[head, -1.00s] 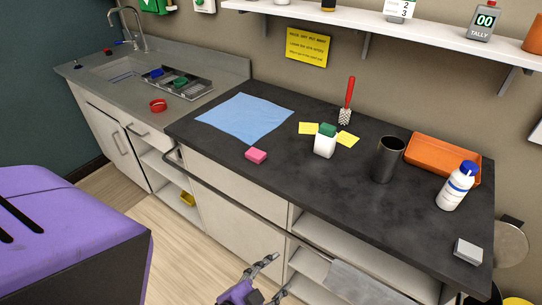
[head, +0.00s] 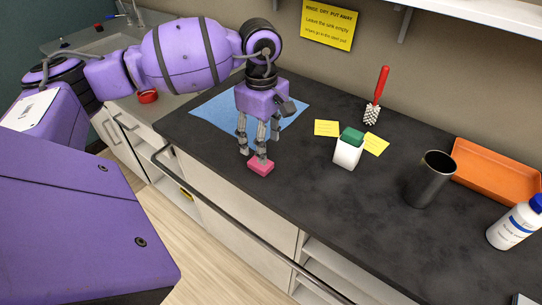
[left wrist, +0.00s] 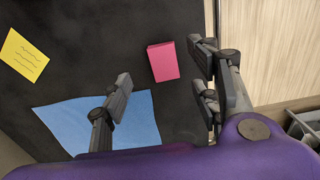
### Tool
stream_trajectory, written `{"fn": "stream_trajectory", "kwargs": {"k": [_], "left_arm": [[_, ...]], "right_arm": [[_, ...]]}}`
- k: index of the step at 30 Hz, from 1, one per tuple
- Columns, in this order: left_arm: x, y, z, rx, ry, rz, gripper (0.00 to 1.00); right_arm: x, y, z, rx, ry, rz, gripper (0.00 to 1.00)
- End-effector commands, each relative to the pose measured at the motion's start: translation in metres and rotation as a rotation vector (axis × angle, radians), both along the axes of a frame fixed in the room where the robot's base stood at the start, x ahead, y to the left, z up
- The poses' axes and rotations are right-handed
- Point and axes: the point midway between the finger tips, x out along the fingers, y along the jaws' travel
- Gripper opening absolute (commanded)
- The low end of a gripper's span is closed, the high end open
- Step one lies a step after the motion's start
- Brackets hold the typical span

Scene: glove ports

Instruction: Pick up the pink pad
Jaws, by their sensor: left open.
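The pink pad (head: 261,166) is a small flat block lying on the dark counter near its front edge. In the left wrist view the pad (left wrist: 163,61) lies flat, beyond the fingertips and between their lines. My left gripper (head: 257,150) is open and points down, just above and behind the pad. In the left wrist view the open fingers (left wrist: 160,85) hold nothing. Whether a fingertip touches the pad I cannot tell. My right gripper is not in view.
A blue cloth (head: 210,108) lies behind the gripper. A rail (head: 240,240) runs along the counter front.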

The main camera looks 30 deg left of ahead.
Motion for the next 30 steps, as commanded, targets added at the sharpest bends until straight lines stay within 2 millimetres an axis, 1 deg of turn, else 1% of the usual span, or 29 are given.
{"fn": "stream_trajectory", "kwargs": {"k": [2, 4, 5, 10, 12, 15, 18, 21, 26, 27, 30], "left_arm": [[0.0, 0.006, -0.003, 0.023, 0.0, -0.004, 0.56], [0.001, 0.007, -0.009, 0.026, -0.002, -0.004, 0.56], [0.001, 0.007, -0.013, 0.025, -0.002, -0.004, 0.56], [0.002, 0.005, -0.032, 0.021, -0.003, -0.003, 0.56], [0.003, 0.004, -0.042, 0.019, -0.002, -0.002, 0.56], [0.004, 0.004, -0.058, 0.019, -0.003, -0.003, 0.56], [0.004, 0.004, -0.069, 0.021, -0.004, -0.003, 0.56], [0.004, 0.004, -0.073, 0.02, -0.004, -0.003, 0.56], [0.004, 0.004, -0.074, 0.02, -0.003, -0.003, 0.56], [0.004, 0.004, -0.074, 0.02, -0.003, -0.003, 0.55], [0.004, 0.004, -0.074, 0.02, -0.003, -0.003, 0.42]], "right_arm": [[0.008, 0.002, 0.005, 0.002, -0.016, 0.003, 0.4], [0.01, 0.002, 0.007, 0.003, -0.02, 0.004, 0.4], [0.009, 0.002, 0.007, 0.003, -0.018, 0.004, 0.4], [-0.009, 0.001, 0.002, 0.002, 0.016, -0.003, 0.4], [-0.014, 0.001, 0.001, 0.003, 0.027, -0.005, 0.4], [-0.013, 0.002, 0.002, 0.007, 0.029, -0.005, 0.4], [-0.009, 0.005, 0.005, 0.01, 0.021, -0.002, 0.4], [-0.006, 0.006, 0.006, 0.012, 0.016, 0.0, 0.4], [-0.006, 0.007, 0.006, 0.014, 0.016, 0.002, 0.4], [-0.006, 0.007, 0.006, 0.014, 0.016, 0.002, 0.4], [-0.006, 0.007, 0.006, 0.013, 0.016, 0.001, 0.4]]}}
